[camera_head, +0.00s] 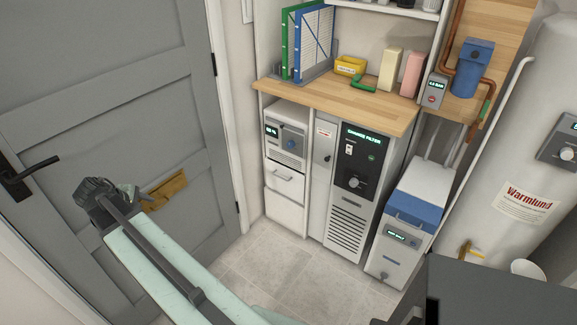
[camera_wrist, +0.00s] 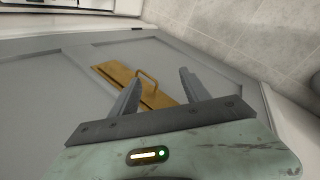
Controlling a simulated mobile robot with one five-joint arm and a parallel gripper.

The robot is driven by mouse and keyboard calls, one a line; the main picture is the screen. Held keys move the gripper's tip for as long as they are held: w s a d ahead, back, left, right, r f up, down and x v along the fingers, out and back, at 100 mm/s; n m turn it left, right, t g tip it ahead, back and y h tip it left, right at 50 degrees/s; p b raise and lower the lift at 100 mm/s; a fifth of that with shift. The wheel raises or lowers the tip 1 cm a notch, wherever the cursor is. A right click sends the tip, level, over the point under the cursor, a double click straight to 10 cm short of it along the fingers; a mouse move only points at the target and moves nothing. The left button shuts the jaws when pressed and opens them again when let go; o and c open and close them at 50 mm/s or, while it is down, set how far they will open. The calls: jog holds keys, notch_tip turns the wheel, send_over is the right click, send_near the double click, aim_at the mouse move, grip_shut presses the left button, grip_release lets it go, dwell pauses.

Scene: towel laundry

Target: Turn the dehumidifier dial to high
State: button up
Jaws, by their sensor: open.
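I cannot read for certain which unit is the dehumidifier, nor either dial's setting. My gripper (camera_head: 118,192) is in front of the grey door, left of and well apart from both units. In the wrist view, my gripper (camera_wrist: 161,76) is open and empty, facing the door's brass letter plate (camera_wrist: 135,86).
The grey door (camera_head: 110,100) with a black handle (camera_head: 25,178) fills the left. A white and blue box-shaped unit (camera_head: 410,220) and the water heater tank (camera_head: 530,150) stand at right. Tiled floor (camera_head: 265,265) before the units is clear.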

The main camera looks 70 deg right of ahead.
jog(key=s+d+f+n+g+h+b, duration=0.15)
jog(key=d+f+b, duration=0.25)
jog(key=d, duration=0.6)
jog(key=s+d+f+n+h+b, duration=0.25)
jog(key=d+b, duration=0.25)
jog(key=d, duration=0.6)
jog(key=n+g+h+b, duration=0.5)
jog(key=n+h+b, duration=0.3)
jog(key=b, duration=0.9)
send_near(290, 147)
jog(key=r+n+y, duration=0.1)
jog(key=shift+x, duration=4.3)
